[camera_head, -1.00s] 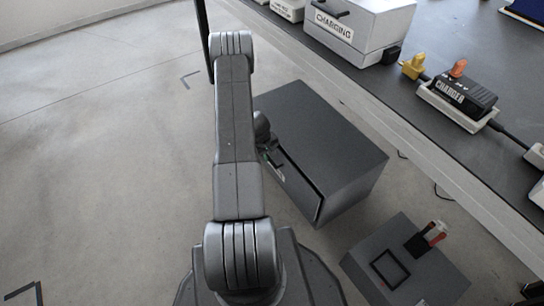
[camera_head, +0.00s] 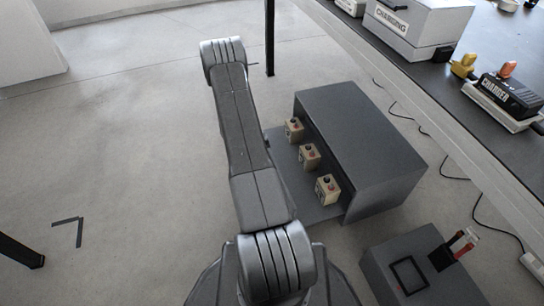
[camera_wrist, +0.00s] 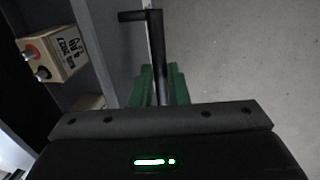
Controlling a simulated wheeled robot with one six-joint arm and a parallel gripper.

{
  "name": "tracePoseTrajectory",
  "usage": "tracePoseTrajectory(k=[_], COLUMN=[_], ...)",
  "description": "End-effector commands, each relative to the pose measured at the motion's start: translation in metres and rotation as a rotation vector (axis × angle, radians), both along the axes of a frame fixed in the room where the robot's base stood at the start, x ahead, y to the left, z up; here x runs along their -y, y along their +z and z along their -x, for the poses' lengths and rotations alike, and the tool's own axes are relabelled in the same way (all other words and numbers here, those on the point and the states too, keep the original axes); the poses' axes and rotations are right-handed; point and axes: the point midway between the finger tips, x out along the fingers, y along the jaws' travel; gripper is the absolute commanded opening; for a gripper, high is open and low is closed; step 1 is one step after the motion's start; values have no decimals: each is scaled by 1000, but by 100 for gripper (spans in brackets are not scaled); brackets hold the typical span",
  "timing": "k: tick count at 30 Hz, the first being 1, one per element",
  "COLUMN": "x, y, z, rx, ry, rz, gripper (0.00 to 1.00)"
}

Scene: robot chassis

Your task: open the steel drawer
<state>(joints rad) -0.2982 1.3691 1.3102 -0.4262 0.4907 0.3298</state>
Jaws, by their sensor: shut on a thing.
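The steel drawer (camera_head: 317,211) stands pulled out of the grey steel cabinet (camera_head: 360,125) in the head view, on the cabinet's left side. Three small tan batteries with red and black terminals (camera_head: 294,129) (camera_head: 309,155) (camera_head: 327,188) sit in a row in it. In the wrist view, my gripper (camera_wrist: 160,84) has its green fingers closed together on the drawer's dark handle (camera_wrist: 141,15), beside the drawer front. One battery (camera_wrist: 58,57) shows there inside the drawer. In the head view my arm hides the gripper and the handle.
A lower grey box (camera_head: 400,240) with a red-handled switch stands right of the cabinet. A dark workbench (camera_head: 445,85) with a charger (camera_head: 508,95) and a charging box (camera_head: 420,25) runs along the right.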

Motion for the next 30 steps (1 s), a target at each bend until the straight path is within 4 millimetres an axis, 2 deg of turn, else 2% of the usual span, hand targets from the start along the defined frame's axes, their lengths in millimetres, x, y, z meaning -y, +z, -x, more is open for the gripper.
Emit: tracePoseTrajectory(k=[6, 20, 21, 23, 30], x=[-18, -21, -21, -21, -21], y=[-1, 0, 0, 0, 0], z=[6, 7, 7, 7, 7], rx=[0, 1, 1, 1, 1], ry=[1, 0, 0, 0, 0], rz=[0, 0, 0, 0, 0], gripper=[0, 0, 22, 34, 36])
